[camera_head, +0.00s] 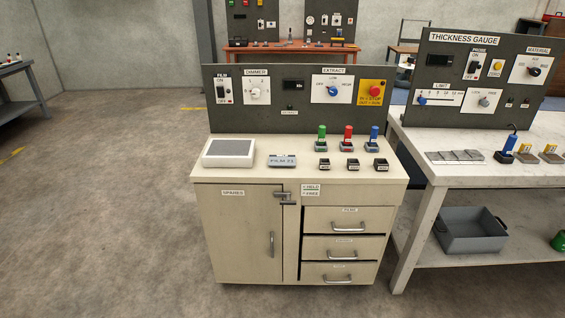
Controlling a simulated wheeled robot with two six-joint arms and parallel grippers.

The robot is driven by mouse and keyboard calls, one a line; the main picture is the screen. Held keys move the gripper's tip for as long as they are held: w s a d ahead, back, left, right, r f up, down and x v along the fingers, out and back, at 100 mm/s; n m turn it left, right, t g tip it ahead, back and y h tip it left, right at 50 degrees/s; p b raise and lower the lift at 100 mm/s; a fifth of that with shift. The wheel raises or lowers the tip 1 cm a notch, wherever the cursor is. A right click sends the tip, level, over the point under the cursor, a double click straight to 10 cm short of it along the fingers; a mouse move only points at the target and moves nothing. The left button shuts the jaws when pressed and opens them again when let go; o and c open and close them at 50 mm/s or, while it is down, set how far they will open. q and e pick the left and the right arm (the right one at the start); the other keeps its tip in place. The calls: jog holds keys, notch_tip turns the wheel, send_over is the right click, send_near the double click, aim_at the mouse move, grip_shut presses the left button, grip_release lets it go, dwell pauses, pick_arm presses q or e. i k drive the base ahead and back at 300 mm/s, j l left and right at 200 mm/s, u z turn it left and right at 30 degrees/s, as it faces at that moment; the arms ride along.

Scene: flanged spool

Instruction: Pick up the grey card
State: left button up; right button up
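No thing is plainly marked as the grey card. Several flat grey pieces (455,156) lie in a row on the white bench at the right, below the thickness gauge panel. A small grey labelled block (283,161) lies on the cream cabinet's top, right of a white box with a grey top face (229,152). I cannot tell whether any of these is the card. Neither of my grippers is in view.
The cream cabinet (235,215) stands in the middle with a control panel (270,115) behind its top. Green (322,137), red (347,137) and blue (373,137) handled stamps stand there. The white bench (425,155) adjoins at right, a grey bin (470,232) below. Floor at left is clear.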

aim_at(274, 160)
jog(key=i+l+u, duration=0.15)
jog(key=i+l, duration=0.3)
jog(key=i+l+u, duration=0.15)
jog(key=i+l, duration=0.25)
jog(key=l, duration=0.2)
